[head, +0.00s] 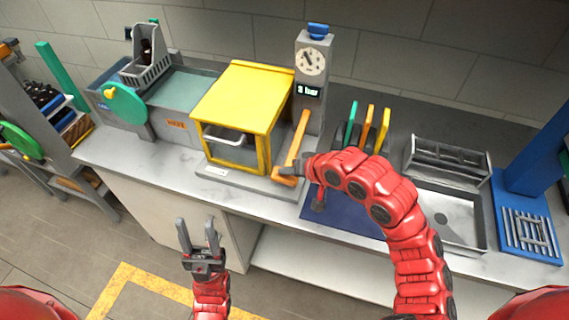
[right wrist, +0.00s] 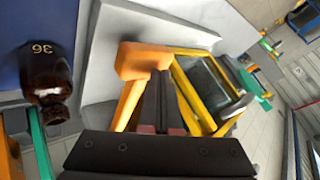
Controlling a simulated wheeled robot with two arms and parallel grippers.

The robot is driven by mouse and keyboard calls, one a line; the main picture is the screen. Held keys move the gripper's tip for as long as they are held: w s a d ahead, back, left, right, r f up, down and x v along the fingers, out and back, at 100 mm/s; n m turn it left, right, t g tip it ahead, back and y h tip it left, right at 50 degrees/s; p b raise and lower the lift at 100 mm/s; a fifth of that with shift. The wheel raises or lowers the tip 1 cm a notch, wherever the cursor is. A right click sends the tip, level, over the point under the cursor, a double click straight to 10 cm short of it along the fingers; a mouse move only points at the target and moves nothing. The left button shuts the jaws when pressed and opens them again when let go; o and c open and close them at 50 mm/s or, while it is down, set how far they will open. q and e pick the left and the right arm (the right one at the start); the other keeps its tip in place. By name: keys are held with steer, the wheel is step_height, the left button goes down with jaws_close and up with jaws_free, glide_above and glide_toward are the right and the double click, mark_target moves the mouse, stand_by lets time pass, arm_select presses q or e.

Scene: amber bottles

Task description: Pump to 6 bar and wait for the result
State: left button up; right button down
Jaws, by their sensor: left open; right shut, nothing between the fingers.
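The pump's grey gauge column (head: 311,75) has a round dial (head: 311,61) and a small display (head: 308,90) that appears to read 3 bar. Its orange lever (head: 299,137) slopes down in front of the column, with a block-like grip at its low end. The yellow chamber (head: 243,98) with a clear front stands left of the lever, closed. My left gripper (head: 198,234) is open and empty, in front of the counter.
A brown bottle marked 36 (right wrist: 45,72) shows in the right wrist view. A grey rack (head: 146,68) holds a dark bottle at the back left. A blue mat (head: 345,213) and a sink (head: 447,217) lie to the right. Upright coloured handles (head: 369,125) stand behind my right arm.

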steer(key=shift+f, duration=0.2)
steer(key=shift+r, duration=0.15)
stand_by(0.6)
steer(key=shift+r+p, duration=2.1)
steer(key=shift+r, duration=0.85)
steer(key=shift+r, duration=0.1)
step_height(320, 180, up, 5)
steer(key=p, duration=0.3)
